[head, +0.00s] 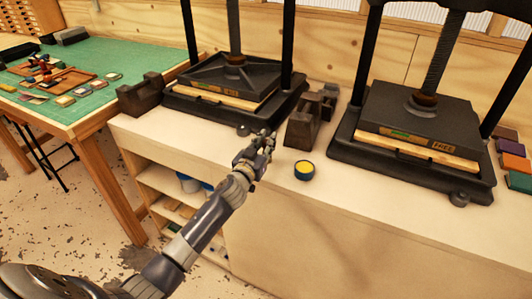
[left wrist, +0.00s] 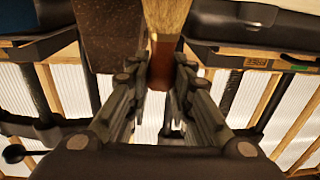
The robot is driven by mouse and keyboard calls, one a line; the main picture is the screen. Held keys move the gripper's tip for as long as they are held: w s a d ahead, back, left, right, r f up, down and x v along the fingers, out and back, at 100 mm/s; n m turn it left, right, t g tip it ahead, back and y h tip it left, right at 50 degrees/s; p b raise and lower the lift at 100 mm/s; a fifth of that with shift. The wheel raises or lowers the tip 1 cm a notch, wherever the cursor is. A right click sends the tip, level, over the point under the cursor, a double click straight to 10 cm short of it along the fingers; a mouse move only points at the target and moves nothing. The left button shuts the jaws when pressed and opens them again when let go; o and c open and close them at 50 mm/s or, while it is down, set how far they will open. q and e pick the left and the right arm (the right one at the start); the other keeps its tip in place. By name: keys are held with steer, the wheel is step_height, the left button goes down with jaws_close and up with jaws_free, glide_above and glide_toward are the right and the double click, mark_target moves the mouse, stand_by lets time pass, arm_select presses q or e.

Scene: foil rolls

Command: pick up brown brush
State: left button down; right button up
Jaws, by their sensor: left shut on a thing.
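My left gripper (head: 265,142) is above the front part of the pale bench, between the two black presses. In the left wrist view its two fingers (left wrist: 160,88) are shut on the brown brush (left wrist: 161,66). The brush has a reddish-brown part between the fingers and a pale tan part (left wrist: 166,14) reaching up to the top edge of the picture. In the head view I cannot make out the brush at the gripper. My right gripper is not in view.
A left press (head: 230,85) and a right press (head: 420,125) stand on the bench. A dark block (head: 303,128) stands right of my gripper, with a small yellow-topped tin (head: 304,170) in front. Another dark block (head: 140,95) is at left. A green-topped table (head: 100,65) adjoins.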

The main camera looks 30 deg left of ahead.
arm_select(q)
steer(key=shift+r, duration=0.15)
steer(key=shift+r, duration=0.6)
steer(key=shift+s+d+r, duration=0.1)
steer(key=shift+s+r, duration=0.05)
steer(key=shift+r, duration=0.35)
steer(key=shift+s+d+r, duration=0.1)
steer(key=shift+r, duration=0.4)
steer(key=s+d+b, duration=0.1)
steer(key=s+d, duration=0.2)
steer(key=s, duration=0.4)
steer(key=s+d+r+b, duration=0.1)
steer(key=s+d, duration=0.2)
steer(key=s, duration=0.4)
steer(key=shift+r, duration=0.25)
steer(key=shift+d, duration=0.1)
